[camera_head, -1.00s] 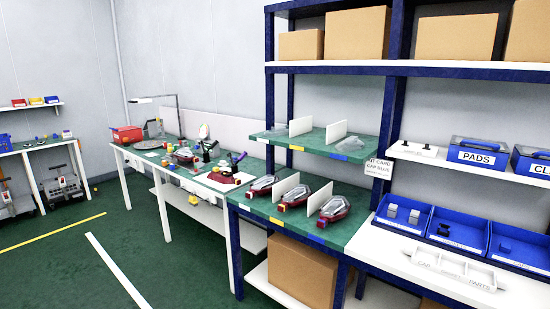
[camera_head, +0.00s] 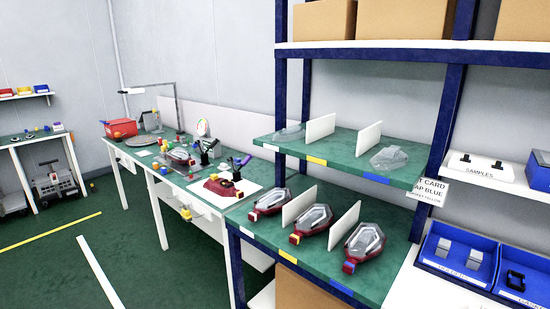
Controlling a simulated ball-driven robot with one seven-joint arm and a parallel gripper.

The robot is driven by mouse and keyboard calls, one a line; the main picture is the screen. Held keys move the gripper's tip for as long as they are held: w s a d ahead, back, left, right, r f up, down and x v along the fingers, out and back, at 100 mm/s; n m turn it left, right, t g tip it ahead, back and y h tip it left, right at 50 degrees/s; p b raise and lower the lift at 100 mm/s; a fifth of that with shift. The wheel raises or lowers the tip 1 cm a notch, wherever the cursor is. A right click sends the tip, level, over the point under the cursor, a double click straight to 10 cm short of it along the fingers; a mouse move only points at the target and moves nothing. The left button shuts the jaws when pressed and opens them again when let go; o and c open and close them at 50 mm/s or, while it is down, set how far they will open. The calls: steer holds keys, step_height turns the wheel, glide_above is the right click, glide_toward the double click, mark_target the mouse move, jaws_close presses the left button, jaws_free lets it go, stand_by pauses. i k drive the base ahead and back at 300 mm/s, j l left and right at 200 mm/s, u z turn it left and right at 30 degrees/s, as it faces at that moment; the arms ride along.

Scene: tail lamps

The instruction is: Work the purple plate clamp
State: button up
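A small purple part (camera_head: 245,160) stands upright and tilted at the right end of the far workbench, and I take it for the purple plate clamp. It is too small to tell whether it is open or shut. A dark red lamp body (camera_head: 222,187) lies on a white sheet (camera_head: 240,196) just in front of it. A black upright fixture (camera_head: 207,147) with a green part stands to its left. My gripper is not in view.
The workbench (camera_head: 190,196) stands past a blue-framed rack (camera_head: 291,262) holding red tail lamps (camera_head: 315,219) between white dividers. Blue bins (camera_head: 460,250) are at right.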

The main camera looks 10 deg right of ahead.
mark_target(249, 157)
steer(key=i+j+z, duration=0.15)
steer(key=i+j, duration=0.55)
steer(key=i, duration=0.2)
steer(key=i+j+z, duration=0.15)
steer(key=i+j, duration=0.6)
steer(key=i, duration=0.1)
